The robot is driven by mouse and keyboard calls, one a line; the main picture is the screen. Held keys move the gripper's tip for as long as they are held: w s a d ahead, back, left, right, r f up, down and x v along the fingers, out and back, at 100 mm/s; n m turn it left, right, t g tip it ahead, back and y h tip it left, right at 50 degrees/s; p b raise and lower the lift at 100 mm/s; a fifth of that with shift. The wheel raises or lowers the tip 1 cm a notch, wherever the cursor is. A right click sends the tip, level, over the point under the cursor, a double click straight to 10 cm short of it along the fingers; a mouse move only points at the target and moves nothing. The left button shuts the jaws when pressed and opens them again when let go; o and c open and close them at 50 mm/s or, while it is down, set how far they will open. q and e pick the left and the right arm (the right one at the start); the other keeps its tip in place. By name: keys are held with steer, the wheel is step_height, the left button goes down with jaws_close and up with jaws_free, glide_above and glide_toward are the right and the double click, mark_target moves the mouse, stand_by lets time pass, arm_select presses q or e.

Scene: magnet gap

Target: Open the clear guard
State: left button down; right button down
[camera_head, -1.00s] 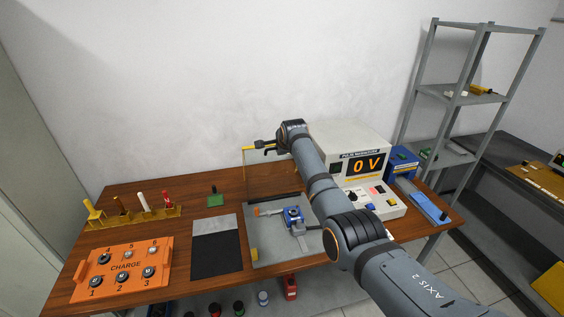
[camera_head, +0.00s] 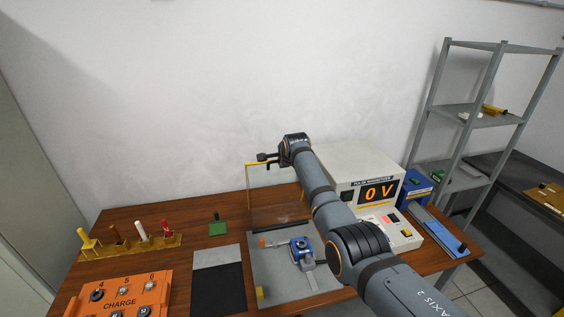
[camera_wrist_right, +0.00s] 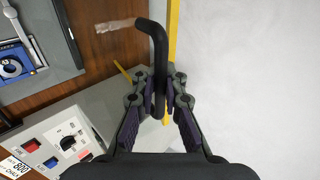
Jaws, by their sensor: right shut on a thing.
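The clear guard (camera_head: 270,187) stands roughly upright at the back of the grey fixture plate (camera_head: 260,268) in the head view. Its panel is hard to see, but its yellow top edge (camera_head: 257,164) shows. My right gripper (camera_head: 266,158) is at that edge, high above the table. In the right wrist view the gripper (camera_wrist_right: 160,88) is shut on the guard's bent black handle (camera_wrist_right: 155,40). The yellow edge (camera_wrist_right: 173,30) runs beside the handle. A blue clamp device (camera_head: 301,246) sits on the plate. My left gripper is out of view.
The pulse magnetizer (camera_head: 350,165) reads 0 V, right of the plate behind my arm. An orange charge box (camera_head: 125,290) is at the front left. A yellow rack (camera_head: 130,246) holds several coloured rods. A white wall is behind the table.

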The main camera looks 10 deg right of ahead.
steer(key=c, duration=1.7)
jaws_free()
steer(key=shift+a+r, duration=0.1)
steer(key=shift+r, duration=0.1)
steer(key=shift+s, duration=0.1)
steer(key=v, duration=1.2)
